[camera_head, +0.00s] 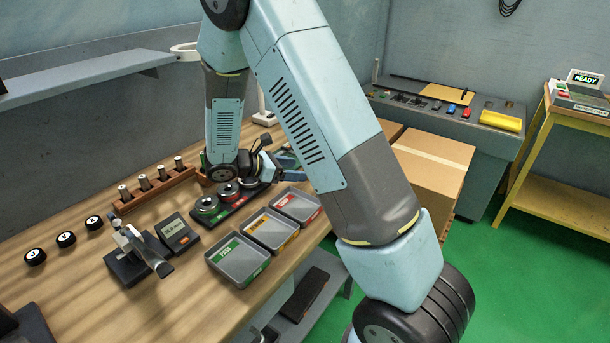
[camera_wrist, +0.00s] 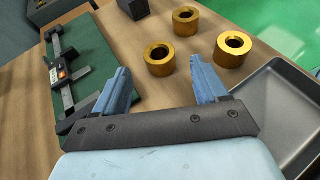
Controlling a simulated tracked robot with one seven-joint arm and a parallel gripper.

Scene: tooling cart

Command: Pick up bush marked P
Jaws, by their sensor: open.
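Three brass-coloured bushes stand on the wooden bench in the wrist view: a near one (camera_wrist: 160,60), a far one (camera_wrist: 186,21) and a right one (camera_wrist: 232,49). No letter P is readable on any of them. My gripper (camera_wrist: 158,72) is open and empty. Its two blue fingers point toward the bushes, with the near bush showing between and beyond the fingertips. In the head view my gripper (camera_head: 291,174) is low over the bench, partly hidden by my arm. I cannot make out the brass bushes there.
A grey tray (camera_wrist: 258,110) lies right of my gripper. A caliper (camera_wrist: 64,75) lies on a green mat (camera_wrist: 100,52) at left. A dark block (camera_wrist: 133,8) stands at the back. Three labelled trays, the nearest green-labelled (camera_head: 238,262), line the bench's front edge; ring parts (camera_head: 207,205) stand nearby.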

